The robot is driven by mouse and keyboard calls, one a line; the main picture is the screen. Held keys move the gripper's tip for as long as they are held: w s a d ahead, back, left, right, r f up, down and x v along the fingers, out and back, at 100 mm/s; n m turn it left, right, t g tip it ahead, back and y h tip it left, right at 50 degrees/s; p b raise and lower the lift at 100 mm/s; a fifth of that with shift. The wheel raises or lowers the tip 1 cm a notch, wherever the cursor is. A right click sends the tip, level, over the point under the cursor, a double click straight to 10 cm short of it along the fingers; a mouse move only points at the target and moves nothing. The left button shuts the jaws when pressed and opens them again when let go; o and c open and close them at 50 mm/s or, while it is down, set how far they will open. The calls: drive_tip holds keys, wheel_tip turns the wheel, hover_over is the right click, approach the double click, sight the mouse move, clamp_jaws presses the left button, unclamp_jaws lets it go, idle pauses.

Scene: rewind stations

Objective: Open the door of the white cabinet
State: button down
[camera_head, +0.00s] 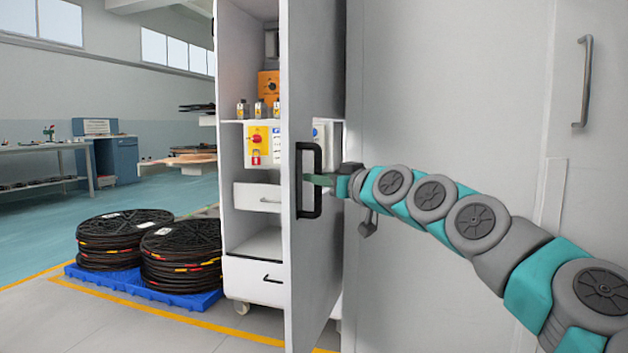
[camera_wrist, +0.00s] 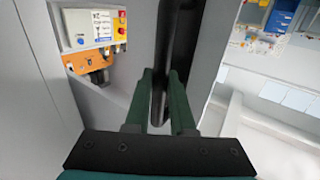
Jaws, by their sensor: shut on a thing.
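The white cabinet (camera_head: 245,282) stands at the centre of the head view with its inside showing. Its door (camera_head: 316,90) stands ajar, swung out toward me and seen at a steep angle. The black door handle (camera_head: 299,200) is a vertical bar near the door's left edge. My gripper (camera_head: 322,180) reaches it from the right and is shut on the handle. In the wrist view, my gripper's green fingers (camera_wrist: 160,105) lie on either side of the black handle (camera_wrist: 177,45), beside the door panel (camera_wrist: 215,30). The fingertips are partly hidden in the head view.
Inside the cabinet are shelves, a drawer (camera_head: 257,199) and a yellow switch panel (camera_head: 262,145). Cable coils (camera_head: 124,238) sit on a blue pallet (camera_head: 150,301) at left. A large grey panel with a handle (camera_head: 586,82) fills the right. Some floor in front of the pallet is clear.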

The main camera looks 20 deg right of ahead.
drive_tip(key=shift+d+r, duration=0.1)
drive_tip(key=shift+d, duration=0.15)
drive_tip(key=c, duration=0.8)
unclamp_jaws()
drive_tip(key=shift+o, duration=0.2)
drive_tip(key=shift+s, duration=0.1)
drive_tip(key=v, duration=0.7)
drive_tip(key=shift+s, duration=0.3)
